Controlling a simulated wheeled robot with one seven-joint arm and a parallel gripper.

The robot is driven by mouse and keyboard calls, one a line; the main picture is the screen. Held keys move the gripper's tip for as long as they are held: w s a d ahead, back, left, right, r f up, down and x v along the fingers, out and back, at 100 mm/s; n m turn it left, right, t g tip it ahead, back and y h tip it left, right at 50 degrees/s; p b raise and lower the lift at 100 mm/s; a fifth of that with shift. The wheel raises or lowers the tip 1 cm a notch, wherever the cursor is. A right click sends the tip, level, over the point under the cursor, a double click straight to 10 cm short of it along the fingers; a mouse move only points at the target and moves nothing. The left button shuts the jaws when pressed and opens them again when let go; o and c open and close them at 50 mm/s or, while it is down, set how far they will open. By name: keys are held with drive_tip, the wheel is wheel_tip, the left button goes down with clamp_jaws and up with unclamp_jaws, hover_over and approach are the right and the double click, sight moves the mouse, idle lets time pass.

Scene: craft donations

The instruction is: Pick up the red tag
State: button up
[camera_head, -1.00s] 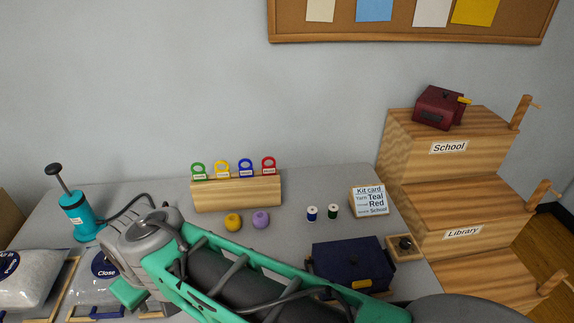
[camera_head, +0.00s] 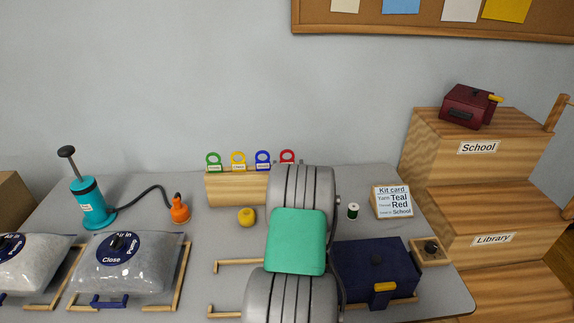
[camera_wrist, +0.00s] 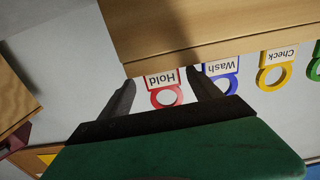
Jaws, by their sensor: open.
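The red tag (camera_head: 287,156) stands at the right end of the wooden tag rack (camera_head: 236,188) in the head view. My arm covers the rack's right part there and hides my gripper. In the wrist view, which looks upside down, the red tag (camera_wrist: 166,96) has a round ring and a label reading "Hold". My gripper (camera_wrist: 161,77) is open, with one dark finger on each side of the red tag. The right finger also overlaps the blue "Wash" tag (camera_wrist: 222,75). I cannot tell whether either finger touches a tag.
Blue (camera_head: 263,158), yellow (camera_head: 238,160) and green (camera_head: 214,161) tags stand in a row left of the red one. A navy box (camera_head: 375,272), a kit card (camera_head: 392,202), a green spool (camera_head: 353,211) and yellow yarn (camera_head: 247,217) are on the table.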

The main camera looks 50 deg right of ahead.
sight(287, 161)
drive_tip(key=p+x, duration=0.1)
drive_tip(key=x, duration=0.3)
drive_tip(key=shift+w+d, duration=0.2)
drive_tip(key=shift+w, duration=0.2)
drive_tip(key=c, duration=1.4)
drive_tip(key=shift+r, duration=0.2)
drive_tip(key=shift+r, duration=0.25)
drive_tip(key=r, duration=0.1)
drive_tip(key=r+b, duration=0.1)
drive_tip(key=r, duration=0.1)
drive_tip(key=shift+s, duration=0.2)
drive_tip(key=s+a+r+b, duration=0.2)
drive_tip(key=s+a+r, duration=0.3)
drive_tip(key=s+r, duration=0.4)
drive_tip(key=s, duration=0.3)
drive_tip(key=shift+s, duration=0.35)
